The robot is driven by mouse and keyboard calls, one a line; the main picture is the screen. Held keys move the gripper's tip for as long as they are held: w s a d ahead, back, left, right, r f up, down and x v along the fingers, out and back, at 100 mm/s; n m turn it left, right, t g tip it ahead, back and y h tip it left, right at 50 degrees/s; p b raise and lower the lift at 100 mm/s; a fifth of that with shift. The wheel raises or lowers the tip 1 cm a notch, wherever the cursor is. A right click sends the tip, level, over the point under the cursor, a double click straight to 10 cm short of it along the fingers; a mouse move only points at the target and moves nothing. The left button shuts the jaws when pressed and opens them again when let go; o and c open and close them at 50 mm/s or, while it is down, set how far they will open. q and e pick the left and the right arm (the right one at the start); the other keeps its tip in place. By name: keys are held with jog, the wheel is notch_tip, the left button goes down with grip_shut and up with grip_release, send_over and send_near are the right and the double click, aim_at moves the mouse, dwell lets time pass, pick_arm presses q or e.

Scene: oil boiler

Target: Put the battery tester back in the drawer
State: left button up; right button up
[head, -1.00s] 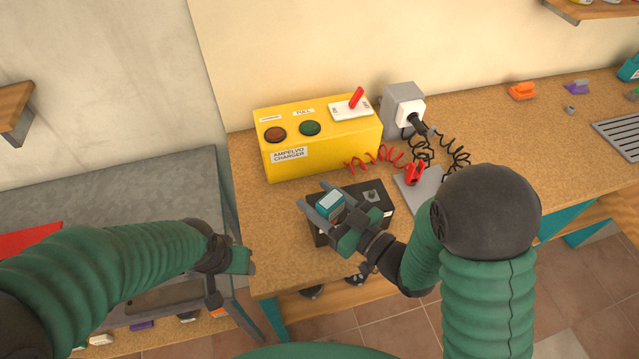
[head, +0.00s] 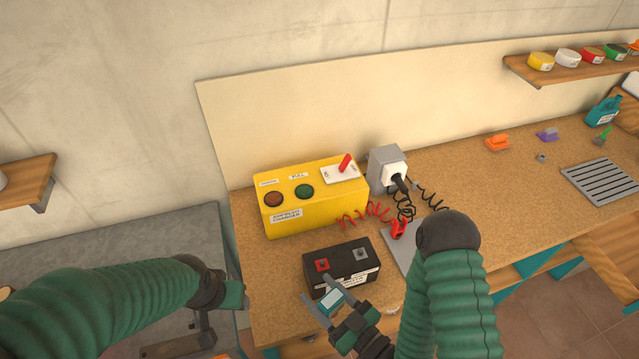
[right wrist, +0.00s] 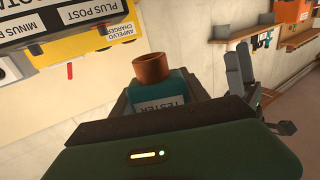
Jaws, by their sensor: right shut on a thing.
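The battery tester (head: 331,299) is a small teal block with a pale screen, held in front of the black battery. My right gripper (head: 322,294) is shut on it. In the right wrist view, the tester (right wrist: 160,92) shows a TESTER label and a copper-coloured round end facing away from the gripper. The black battery (head: 345,262) stands on the bench with a red and a grey post on top. My left gripper (head: 236,295) is low at the left, near the bench's left end; its fingers are not clear. I cannot make out the drawer for certain.
The yellow charger (head: 310,200) stands behind the battery, with a grey socket box (head: 388,168) and coiled cables beside it. A red clamp (head: 399,228) sits on a grey plate. A metal grille (head: 600,180) lies at right. The bench (head: 470,190) is mostly clear between.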

jog(key=w+d+m+t+h+b, duration=0.1)
jog(key=w+d+m+h, duration=0.3)
jog(key=d, duration=0.6)
jog(key=w+d+m+t+h+b, duration=0.2)
jog(key=w+d+m+t+h, duration=0.1)
jog(key=w+d+h, duration=0.5)
jog(key=shift+d+f+m+t, duration=0.4)
jog(key=shift+d+m, duration=0.5)
jog(key=shift+w, duration=0.1)
